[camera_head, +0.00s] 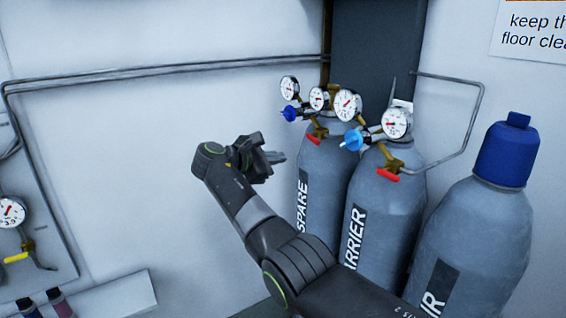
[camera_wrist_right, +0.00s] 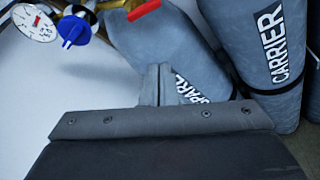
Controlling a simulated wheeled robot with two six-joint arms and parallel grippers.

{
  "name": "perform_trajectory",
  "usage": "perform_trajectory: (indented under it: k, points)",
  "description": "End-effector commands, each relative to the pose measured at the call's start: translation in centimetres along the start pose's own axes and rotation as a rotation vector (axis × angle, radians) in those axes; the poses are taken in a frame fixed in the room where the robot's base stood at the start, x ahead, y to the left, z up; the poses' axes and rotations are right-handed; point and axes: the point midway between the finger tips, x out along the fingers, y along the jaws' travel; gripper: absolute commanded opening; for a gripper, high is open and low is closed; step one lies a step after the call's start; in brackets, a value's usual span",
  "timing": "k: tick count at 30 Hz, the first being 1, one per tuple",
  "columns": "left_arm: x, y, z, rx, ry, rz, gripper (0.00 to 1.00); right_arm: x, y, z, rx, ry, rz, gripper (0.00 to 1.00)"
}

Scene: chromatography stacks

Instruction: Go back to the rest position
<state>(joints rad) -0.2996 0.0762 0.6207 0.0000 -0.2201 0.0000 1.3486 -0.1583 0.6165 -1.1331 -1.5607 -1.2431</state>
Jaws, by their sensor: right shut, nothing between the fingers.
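My right gripper (camera_head: 276,157) is shut and empty, raised in front of the white wall, just left of the grey cylinder labelled SPARE (camera_head: 318,185). In the right wrist view its shut fingers (camera_wrist_right: 163,84) point toward the SPARE cylinder (camera_wrist_right: 175,45), with nothing between them. I cannot tell whether they touch it. My right arm comes up from the bottom of the head view and hides the lower part of the SPARE cylinder. My left gripper is not in view.
The CARRIER cylinder (camera_head: 378,200) stands right of SPARE; both carry gauges, blue knobs and red handles. A blue-capped cylinder (camera_head: 480,240) stands at the right. Pipes (camera_head: 170,70) run along the wall. A gauge panel (camera_head: 30,220) is at the left. Clear space lies left of my right gripper.

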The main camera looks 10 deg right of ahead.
Motion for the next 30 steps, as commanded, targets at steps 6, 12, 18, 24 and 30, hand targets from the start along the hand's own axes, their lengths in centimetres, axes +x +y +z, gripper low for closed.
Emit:
perform_trajectory:
  k: [6, 12, 18, 24, 30]
  points:
    - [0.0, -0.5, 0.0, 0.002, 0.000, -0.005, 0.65, 0.0, 0.0, 0.0, 0.000, 0.000, 0.000, 0.00]
    - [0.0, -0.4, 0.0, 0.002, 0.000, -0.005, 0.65, 1.7, -1.9, -2.3, -0.001, 0.038, -0.015, 0.00]
    - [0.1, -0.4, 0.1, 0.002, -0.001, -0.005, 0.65, 7.3, -10.3, -11.0, 0.033, 0.194, -0.081, 0.00]
    - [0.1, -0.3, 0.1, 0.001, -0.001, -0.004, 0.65, 11.7, -22.3, -19.8, 0.127, 0.367, -0.201, 0.00]
    - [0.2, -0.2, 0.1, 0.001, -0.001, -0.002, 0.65, 13.8, -36.1, -26.5, 0.266, 0.503, -0.367, 0.00]
